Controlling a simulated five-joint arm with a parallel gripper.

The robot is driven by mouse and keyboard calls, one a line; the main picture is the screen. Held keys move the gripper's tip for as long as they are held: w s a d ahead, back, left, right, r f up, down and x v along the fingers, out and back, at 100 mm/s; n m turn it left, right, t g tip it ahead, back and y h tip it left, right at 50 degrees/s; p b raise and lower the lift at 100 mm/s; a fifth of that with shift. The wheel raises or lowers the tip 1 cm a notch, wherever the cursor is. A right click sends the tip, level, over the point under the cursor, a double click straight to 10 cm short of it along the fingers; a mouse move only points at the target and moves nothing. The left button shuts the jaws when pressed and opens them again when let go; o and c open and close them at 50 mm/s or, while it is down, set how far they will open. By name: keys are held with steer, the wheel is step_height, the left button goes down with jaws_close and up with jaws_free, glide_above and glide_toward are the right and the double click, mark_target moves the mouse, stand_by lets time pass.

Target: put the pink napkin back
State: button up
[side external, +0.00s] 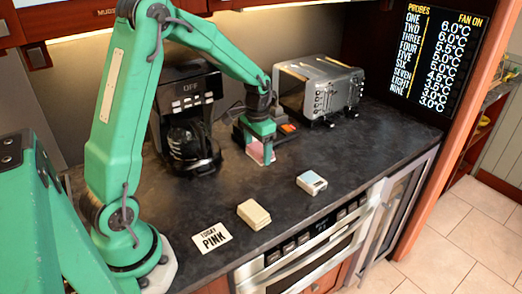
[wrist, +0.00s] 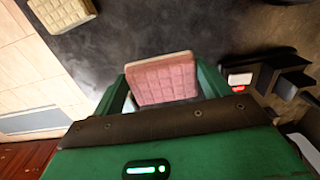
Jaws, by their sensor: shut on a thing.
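The pink napkin (side external: 258,152) is a folded, quilted-looking square. It shows clearly between my fingers in the wrist view (wrist: 162,78). My gripper (side external: 262,156) is shut on it, over the counter between the coffee maker and the toaster. I cannot tell whether the napkin touches the counter. A cream napkin-like block (side external: 253,214) lies near the counter's front edge and also shows at the wrist view's upper left (wrist: 62,10). A pale blue-and-white block (side external: 311,182) lies to its right. A white card (side external: 212,237) reads "TODAY PINK".
A black coffee maker (side external: 188,125) stands left of my gripper. A steel toaster (side external: 320,88) stands behind to the right, with a dark device with a red part (side external: 288,128) before it. A steel appliance front (side external: 310,240) lies below the counter edge. The right counter is clear.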

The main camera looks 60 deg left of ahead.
steer(key=s+d+r, duration=0.2)
steer(key=s+d, duration=0.2)
steer(key=d, duration=0.8)
steer(key=s+d+r, duration=0.1)
steer(key=s+d, duration=0.2)
steer(key=d, duration=0.9)
glide_above(284, 207)
step_height(284, 207, down, 7)
steer(key=shift+r, duration=0.1)
steer(key=shift+f, duration=0.2)
steer(key=shift+f, duration=1.85)
steer(key=shift+f, duration=0.15)
steer(key=o, duration=1.2)
